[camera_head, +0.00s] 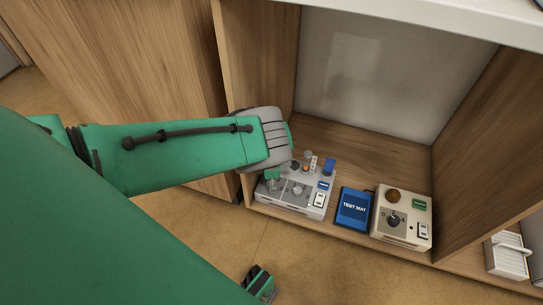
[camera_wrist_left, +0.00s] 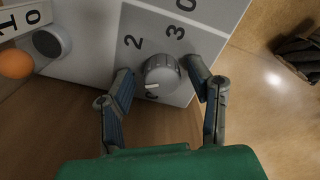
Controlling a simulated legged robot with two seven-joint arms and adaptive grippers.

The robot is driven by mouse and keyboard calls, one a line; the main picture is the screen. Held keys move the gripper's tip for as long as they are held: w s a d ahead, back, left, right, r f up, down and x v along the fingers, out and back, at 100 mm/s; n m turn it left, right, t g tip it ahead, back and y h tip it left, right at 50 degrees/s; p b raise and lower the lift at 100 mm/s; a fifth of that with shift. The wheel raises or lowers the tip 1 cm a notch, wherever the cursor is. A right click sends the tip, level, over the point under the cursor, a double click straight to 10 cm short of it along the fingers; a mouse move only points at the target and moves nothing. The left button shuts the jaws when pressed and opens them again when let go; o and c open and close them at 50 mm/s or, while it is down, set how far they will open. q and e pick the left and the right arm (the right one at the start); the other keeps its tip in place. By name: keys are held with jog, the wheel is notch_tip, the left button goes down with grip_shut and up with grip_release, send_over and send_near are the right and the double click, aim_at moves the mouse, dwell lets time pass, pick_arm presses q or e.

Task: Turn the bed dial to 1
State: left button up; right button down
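A grey control box (camera_head: 291,194) stands on the shelf floor in the head view, with small dials and coloured parts on top. In the left wrist view, a grey ribbed dial (camera_wrist_left: 162,74) sits on its pale panel. The numbers 2 and 3 are printed above the dial; its white pointer mark is at the lower left, by a partly hidden marking. My left gripper (camera_head: 273,174) is over the left part of the box. In the wrist view its fingers (camera_wrist_left: 161,80) are open on either side of the dial, with gaps visible.
A blue test mat (camera_head: 353,209) lies right of the grey box. A beige box (camera_head: 405,232) with its own dial stands further right. Wooden cabinet walls (camera_head: 490,150) bound the shelf. An orange ball-like knob (camera_wrist_left: 15,64) shows left in the wrist view.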

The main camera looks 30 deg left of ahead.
pick_arm(q)
jog(key=shift+d, duration=0.1)
jog(key=shift+r, duration=0.3)
notch_tip(320, 180, up, 11)
jog(key=shift+r, duration=0.15)
dwell(0.5)
